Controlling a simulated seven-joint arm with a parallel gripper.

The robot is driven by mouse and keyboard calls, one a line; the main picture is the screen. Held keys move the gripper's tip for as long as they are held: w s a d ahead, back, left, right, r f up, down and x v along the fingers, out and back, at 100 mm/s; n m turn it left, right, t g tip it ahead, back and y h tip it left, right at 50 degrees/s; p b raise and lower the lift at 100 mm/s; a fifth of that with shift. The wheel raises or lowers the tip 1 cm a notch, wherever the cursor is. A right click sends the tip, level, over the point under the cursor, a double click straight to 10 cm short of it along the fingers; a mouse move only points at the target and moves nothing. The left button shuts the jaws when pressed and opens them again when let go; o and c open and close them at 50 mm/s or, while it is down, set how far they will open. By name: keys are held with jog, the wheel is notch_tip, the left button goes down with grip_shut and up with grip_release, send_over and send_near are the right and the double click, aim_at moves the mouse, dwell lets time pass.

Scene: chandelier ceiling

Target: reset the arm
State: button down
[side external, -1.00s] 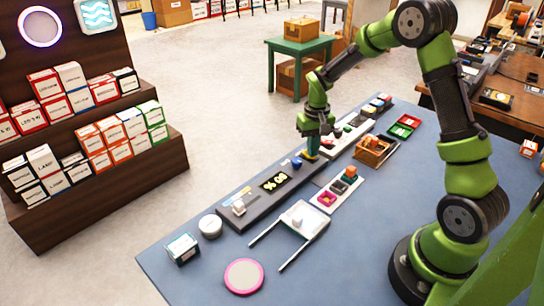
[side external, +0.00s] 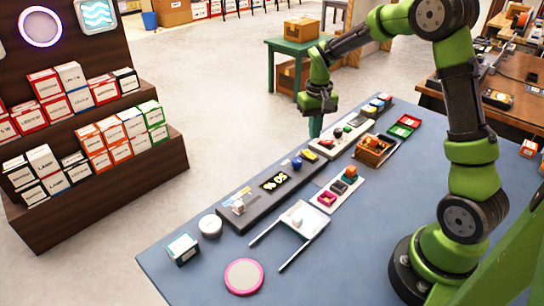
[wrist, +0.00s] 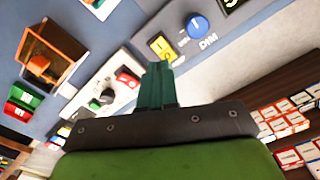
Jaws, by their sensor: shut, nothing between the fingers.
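My green arm stands at the right of the blue table (side external: 215,271) in the side external view. My gripper (side external: 315,131) hangs over the table's far long edge, above and apart from the dark control panel (side external: 262,203). It is shut and empty, its teal fingers together. In the wrist view the shut fingers (wrist: 156,85) point toward the panels, beside a yellow switch (wrist: 161,46) and a blue dial (wrist: 198,25) marked DIM.
A white panel (side external: 332,147) with knobs, an orange-brown crate (side external: 372,151), a small parts tray (side external: 337,188) and a wire-legged stand (side external: 300,220) lie on the table. A pink-rimmed disc (side external: 243,277) lies near the front. A shelf of boxes (side external: 90,150) stands left.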

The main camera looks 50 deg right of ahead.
jog(key=shift+r, duration=0.35)
jog(key=shift+s+a+f, duration=0.1)
jog(key=shift+s+f, duration=0.05)
jog(key=shift+f, duration=0.1)
jog(key=s+a+r+n+t+y, duration=0.2)
jog(key=s+a+r+t, duration=0.5)
jog(key=s+a+r, duration=0.7)
jog(key=s+a, duration=0.1)
jog(key=s, duration=0.2)
jog(key=shift+a, duration=0.3)
